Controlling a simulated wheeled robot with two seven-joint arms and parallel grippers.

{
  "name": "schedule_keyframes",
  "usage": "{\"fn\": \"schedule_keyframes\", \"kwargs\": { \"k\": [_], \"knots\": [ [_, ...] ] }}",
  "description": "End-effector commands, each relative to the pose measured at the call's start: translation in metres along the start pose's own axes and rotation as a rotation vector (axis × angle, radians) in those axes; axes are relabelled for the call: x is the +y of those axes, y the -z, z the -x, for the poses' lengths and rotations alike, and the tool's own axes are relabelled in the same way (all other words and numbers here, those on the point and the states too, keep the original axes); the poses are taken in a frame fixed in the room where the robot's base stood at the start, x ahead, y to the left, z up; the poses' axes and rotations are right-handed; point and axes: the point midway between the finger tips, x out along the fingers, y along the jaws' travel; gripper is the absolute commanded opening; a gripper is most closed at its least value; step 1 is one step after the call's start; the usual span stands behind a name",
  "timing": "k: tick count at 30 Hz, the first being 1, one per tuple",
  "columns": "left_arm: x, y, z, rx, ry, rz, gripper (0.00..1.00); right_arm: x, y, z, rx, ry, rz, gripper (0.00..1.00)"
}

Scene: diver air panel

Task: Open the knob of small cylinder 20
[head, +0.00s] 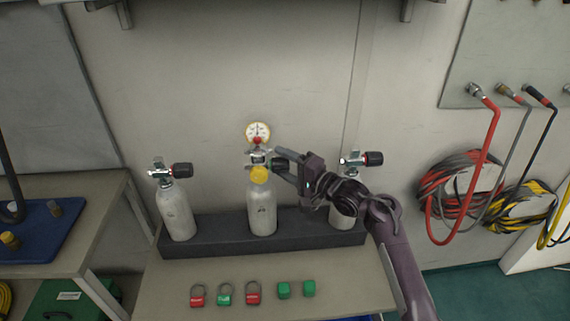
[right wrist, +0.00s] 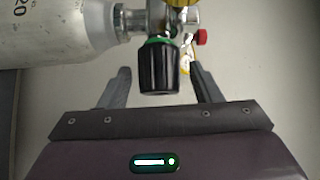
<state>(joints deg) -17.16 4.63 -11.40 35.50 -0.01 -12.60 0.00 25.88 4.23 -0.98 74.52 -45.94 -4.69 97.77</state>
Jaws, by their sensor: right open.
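Small cylinder 20 (head: 262,212) is the pale middle cylinder, upright in the dark rack; its "20" marking shows in the right wrist view (right wrist: 55,32). Its valve carries a black ribbed knob with a green ring (right wrist: 157,70), a yellow cap (head: 259,174) and a round gauge (head: 258,132). My right gripper (head: 277,162) reaches in from the right at the valve. In the right wrist view its open fingers (right wrist: 158,78) stand on either side of the knob, with visible gaps. In the head view the fingers partly hide the knob. My left gripper is out of view.
Similar cylinders stand at left (head: 175,212) and right (head: 342,215), the right one partly behind my arm. Coiled hoses (head: 450,190) hang on the right wall.

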Motion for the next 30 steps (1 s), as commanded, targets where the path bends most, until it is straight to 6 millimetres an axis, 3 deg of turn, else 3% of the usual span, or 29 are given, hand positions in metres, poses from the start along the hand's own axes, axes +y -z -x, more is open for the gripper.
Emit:
{"fn": "schedule_keyframes", "kwargs": {
  "k": [7, 18, 30],
  "knots": [
    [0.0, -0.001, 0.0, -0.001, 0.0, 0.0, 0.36, 0.001, 0.0, -0.001, 0.0, -0.001, 0.0, 0.58],
    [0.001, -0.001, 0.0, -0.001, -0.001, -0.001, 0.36, 0.001, 0.0, -0.001, 0.0, -0.002, 0.0, 0.13],
    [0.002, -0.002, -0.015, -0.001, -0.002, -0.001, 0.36, 0.005, -0.001, -0.001, 0.004, 0.072, 0.075, 0.13]
  ]
}}
